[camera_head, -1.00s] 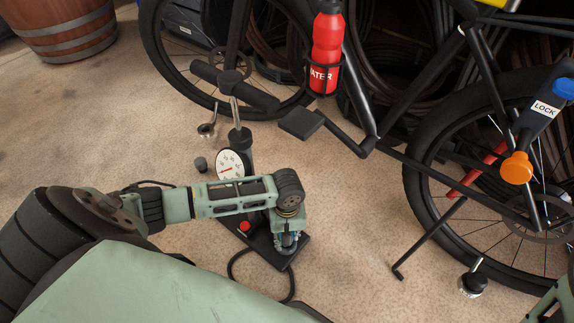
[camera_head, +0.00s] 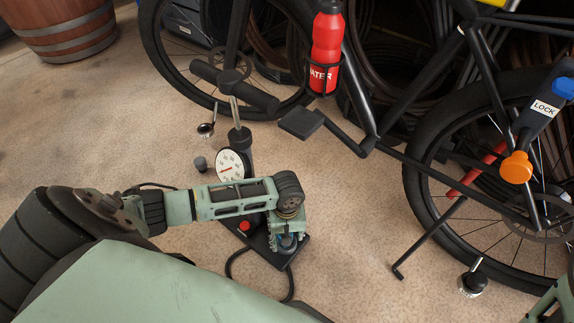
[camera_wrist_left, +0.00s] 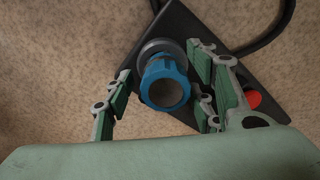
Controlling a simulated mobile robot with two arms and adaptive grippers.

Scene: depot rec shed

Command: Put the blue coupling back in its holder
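The blue coupling (camera_wrist_left: 165,82) stands at a dark round holder (camera_wrist_left: 160,48) on the pump's black base (camera_wrist_left: 188,25); how deep it sits is hard to tell from above. In the left wrist view, the left gripper's fingers (camera_wrist_left: 160,95) are spread on both sides of the coupling, with gaps between. A green part of my right arm shows at the lower right; its gripper is out of view.
The pump's gauge (camera_head: 230,166) and a red button (camera_head: 244,226) are beside my left arm. A black hose (camera_head: 235,268) loops in front of the base. A bicycle with a red bottle (camera_head: 327,45) stands behind.

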